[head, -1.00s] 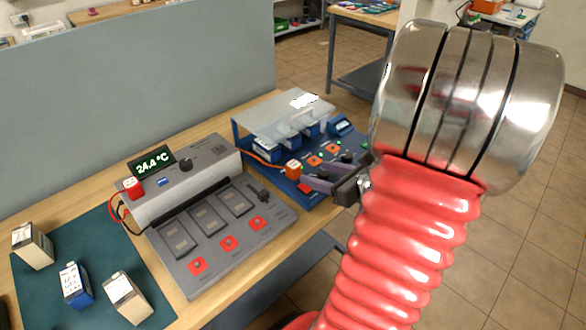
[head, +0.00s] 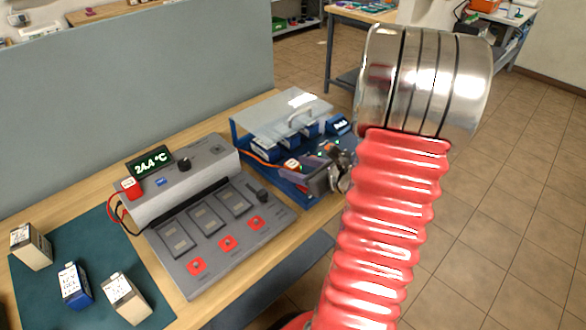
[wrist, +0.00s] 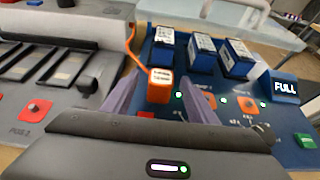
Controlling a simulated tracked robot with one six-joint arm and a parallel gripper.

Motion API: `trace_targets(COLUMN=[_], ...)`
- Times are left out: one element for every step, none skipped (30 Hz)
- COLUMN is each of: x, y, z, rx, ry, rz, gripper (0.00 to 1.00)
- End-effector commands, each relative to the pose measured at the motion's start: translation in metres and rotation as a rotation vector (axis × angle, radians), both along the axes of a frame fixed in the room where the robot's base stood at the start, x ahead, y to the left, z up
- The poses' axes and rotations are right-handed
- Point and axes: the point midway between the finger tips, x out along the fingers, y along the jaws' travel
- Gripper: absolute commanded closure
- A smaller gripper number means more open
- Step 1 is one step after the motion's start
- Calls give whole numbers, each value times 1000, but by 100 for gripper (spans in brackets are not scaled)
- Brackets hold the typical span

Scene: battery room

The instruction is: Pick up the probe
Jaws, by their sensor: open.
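The probe (wrist: 160,87) is a small orange block with a white labelled top and an orange cable, on the blue charger board (wrist: 172,62). In the head view the probe (head: 291,165) shows only partly, behind my gripper (head: 302,177). My gripper (wrist: 159,92) is open, with its two purple fingers on either side of the probe in the wrist view. A gap shows between each finger and the probe. I cannot tell how far down the fingers reach along it.
Blue batteries (wrist: 202,52) stand behind the probe under a raised clear lid (head: 299,104). A display reading FULL (wrist: 285,88) is at the right. The grey tester (head: 215,225) with red buttons lies left. Several battery blocks (head: 74,287) stand on the green mat (head: 100,235).

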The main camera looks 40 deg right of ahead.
Motion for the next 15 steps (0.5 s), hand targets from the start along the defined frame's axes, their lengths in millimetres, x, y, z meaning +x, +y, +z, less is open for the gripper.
trace_targets(x=[0, 0, 0, 0, 0, 1, 2, 4, 7, 10, 13, 17, 21, 26, 31], y=[0, 0, 0, 0, 0, 0, 0, 0, 0, 1, 1, 1, 0, 1, 1], z=[0, 0, 0, 0, 0, 0, -1, -2, -3, -4, -6, -8, -9, -11, -13], rx=[0, 0, 0, 0, 0, 0, 0, 0, 1, 1, 2, 2, 1, 1, 1], ry=[0, 0, 0, 0, 0, 0, 0, 0, 0, 0, 1, 1, 1, 0, 1], rz=[0, 0, 0, 0, 1, 1, 1, 1, 2, 2, 4, 4, 3, 4, 5], gripper=[47, 47, 47, 47, 47, 47, 47, 47, 47, 47, 47, 47, 47, 47, 47])
